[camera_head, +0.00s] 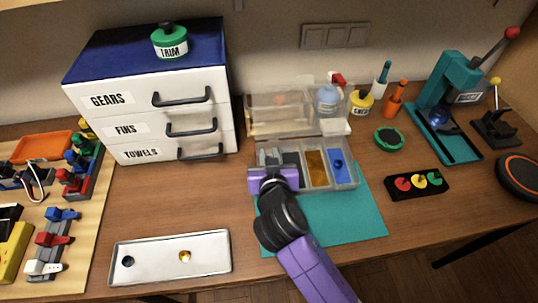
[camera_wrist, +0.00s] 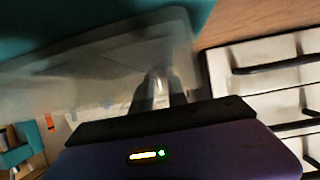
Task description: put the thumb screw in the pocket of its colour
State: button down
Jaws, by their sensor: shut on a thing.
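A clear compartment box (camera_head: 352,181) stands open on the teal mat. An amber pocket (camera_head: 317,168) and a blue pocket (camera_head: 337,175) show in it, with a dark area to their left, partly covered by my gripper. A small blue knob (camera_head: 338,164) sits in the blue pocket. My gripper (camera_head: 270,156) is over the left end of the box. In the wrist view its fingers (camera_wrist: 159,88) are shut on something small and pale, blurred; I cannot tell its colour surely. A white tray (camera_head: 209,264) at the front left holds a brass-coloured piece (camera_head: 185,256) and a dark round spot (camera_head: 127,262).
The box's clear lid (camera_head: 265,117) stands raised behind it. A drawer cabinet (camera_head: 140,75) is to the left. A button panel (camera_head: 417,184), green round tin (camera_head: 389,138) and teal press (camera_head: 440,110) are to the right. The teal mat (camera_head: 350,220) is bare in front.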

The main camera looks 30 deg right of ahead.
jog(key=shift+f, duration=0.15)
jog(key=c, duration=1.6)
grip_release()
jog(key=shift+s+r, duration=0.1)
jog(key=shift+r, duration=0.15)
jog(key=b+v, duration=0.1)
jog(key=v, duration=1)
jog(key=shift+s+a+r, duration=0.1)
jog(key=shift+s+a, duration=0.05)
jog(key=shift+s, duration=0.2)
